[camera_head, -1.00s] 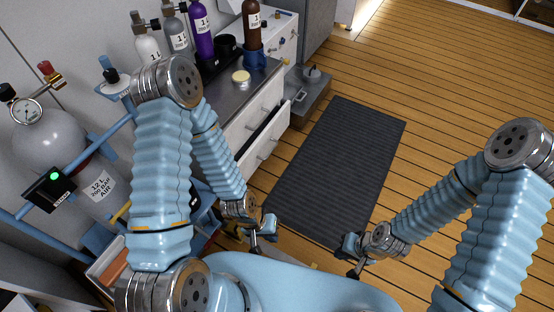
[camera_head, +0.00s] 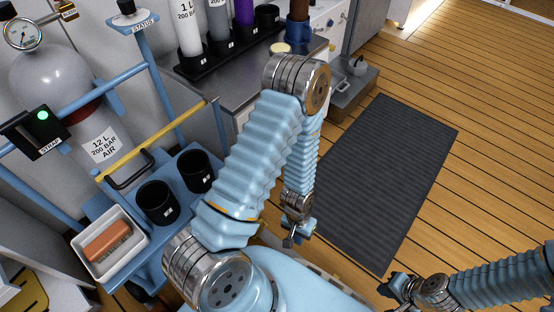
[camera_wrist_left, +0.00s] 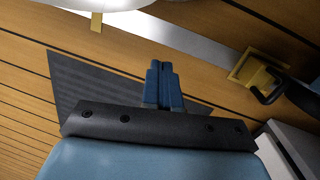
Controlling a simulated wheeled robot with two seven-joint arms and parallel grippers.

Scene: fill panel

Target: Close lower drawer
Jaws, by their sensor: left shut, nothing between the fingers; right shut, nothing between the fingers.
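The white drawer cabinet (camera_head: 241,119) under the grey counter is mostly hidden behind my left arm in the head view. The lower drawer's front cannot be made out there, so I cannot tell how far it stands out. My left gripper (camera_head: 290,240) hangs low beside the dark mat, shut and empty. Its closed blue fingers (camera_wrist_left: 163,75) show in the left wrist view, with floor and mat beyond them.
A blue cart (camera_head: 150,262) with black cups, a white tray (camera_head: 82,268) and a gas cylinder (camera_head: 70,100) stand at the left. Bottles stand on the counter (camera_head: 250,72). The dark mat (camera_head: 385,170) and wooden floor to the right are clear.

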